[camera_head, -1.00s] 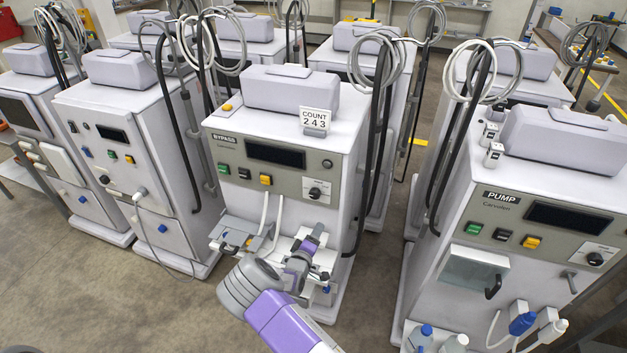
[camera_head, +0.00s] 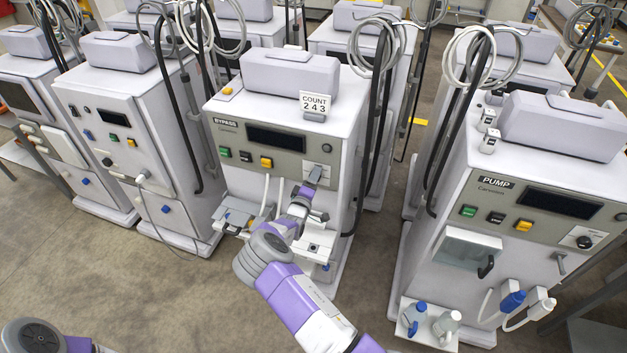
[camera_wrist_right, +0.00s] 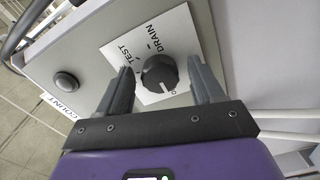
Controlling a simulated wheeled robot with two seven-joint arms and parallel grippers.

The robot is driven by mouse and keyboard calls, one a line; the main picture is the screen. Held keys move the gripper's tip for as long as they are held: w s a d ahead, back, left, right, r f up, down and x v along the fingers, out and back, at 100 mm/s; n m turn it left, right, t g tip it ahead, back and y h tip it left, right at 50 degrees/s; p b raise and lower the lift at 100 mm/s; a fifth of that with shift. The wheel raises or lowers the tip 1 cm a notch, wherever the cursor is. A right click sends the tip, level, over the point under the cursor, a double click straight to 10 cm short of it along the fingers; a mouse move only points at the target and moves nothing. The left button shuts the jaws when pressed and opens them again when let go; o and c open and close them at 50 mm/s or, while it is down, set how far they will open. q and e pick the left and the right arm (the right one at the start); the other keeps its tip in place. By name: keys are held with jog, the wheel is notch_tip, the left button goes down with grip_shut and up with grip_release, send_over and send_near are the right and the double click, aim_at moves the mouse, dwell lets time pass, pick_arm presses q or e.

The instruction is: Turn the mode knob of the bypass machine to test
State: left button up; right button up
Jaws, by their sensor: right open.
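The bypass machine (camera_head: 233,168) stands in the middle of the head view, with its BYPASS label (camera_head: 225,122) at the panel's upper left. My right gripper (camera_head: 315,174) is raised at the right side of its panel and covers the mode knob there. In the right wrist view, the black mode knob (camera_wrist_right: 160,73) sits on a white plate with TEST and DRAIN printed around it; a third label is mostly hidden. The open fingers of my right gripper (camera_wrist_right: 160,66) stand on either side of the knob, with gaps visible. My left gripper is out of view.
A pump machine (camera_head: 480,215) with bottles on its shelf stands at the right. Other machines stand left and behind. Floor in front is free.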

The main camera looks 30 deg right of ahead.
jog(key=c, duration=1.1)
jog(key=shift+o, duration=0.2)
jog(key=shift+w+f+m+b, duration=0.1)
jog(key=shift+m+b, duration=13.9)
jog(key=shift+b, duration=0.35)
jog(key=shift+a, duration=0.1)
jog(key=o, duration=1.1)
jog(key=shift+c, duration=0.2)
